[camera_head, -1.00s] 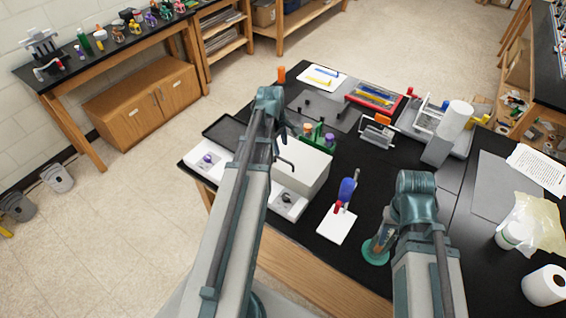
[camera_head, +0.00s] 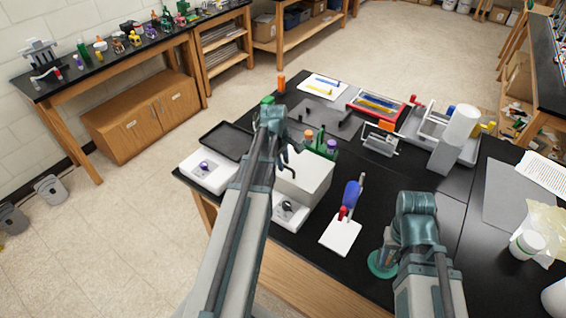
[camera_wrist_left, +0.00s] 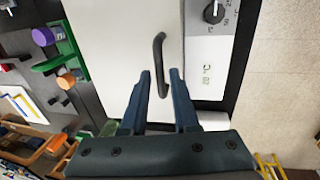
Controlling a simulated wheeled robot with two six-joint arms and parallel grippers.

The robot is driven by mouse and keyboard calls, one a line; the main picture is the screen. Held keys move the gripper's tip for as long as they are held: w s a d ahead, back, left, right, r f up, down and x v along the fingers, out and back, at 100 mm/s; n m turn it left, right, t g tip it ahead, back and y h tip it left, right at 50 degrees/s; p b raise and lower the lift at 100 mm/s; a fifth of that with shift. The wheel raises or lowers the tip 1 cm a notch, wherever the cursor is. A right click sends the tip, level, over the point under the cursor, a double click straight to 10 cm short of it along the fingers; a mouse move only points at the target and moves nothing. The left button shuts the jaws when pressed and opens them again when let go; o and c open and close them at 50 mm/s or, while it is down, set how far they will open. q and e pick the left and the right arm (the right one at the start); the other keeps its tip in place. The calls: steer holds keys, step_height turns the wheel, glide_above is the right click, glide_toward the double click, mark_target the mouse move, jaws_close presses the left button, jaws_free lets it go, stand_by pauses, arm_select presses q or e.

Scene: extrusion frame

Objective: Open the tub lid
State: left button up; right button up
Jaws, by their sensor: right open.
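The tub is a white box (camera_head: 303,186) at the table's front left edge; its flat lid (camera_wrist_left: 115,45) looks shut. A dark curved handle (camera_wrist_left: 158,60) stands on the lid in the left wrist view. My left gripper (camera_wrist_left: 160,74) is open, with one finger on each side of the handle's near end in that picture. I cannot tell whether they touch it. In the head view the left gripper (camera_head: 290,158) is over the tub's back left part, partly behind my arm. My right arm is bent over the table's front right; its gripper fingers are hidden behind it.
A green rack (camera_head: 325,150) with capped bottles stands close behind the tub. A dark tray (camera_head: 226,141) lies left of it. A white pad (camera_head: 341,236) with a blue-handled tool is to the right.

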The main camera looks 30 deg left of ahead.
arm_select(q)
jaws_close()
stand_by(1.1)
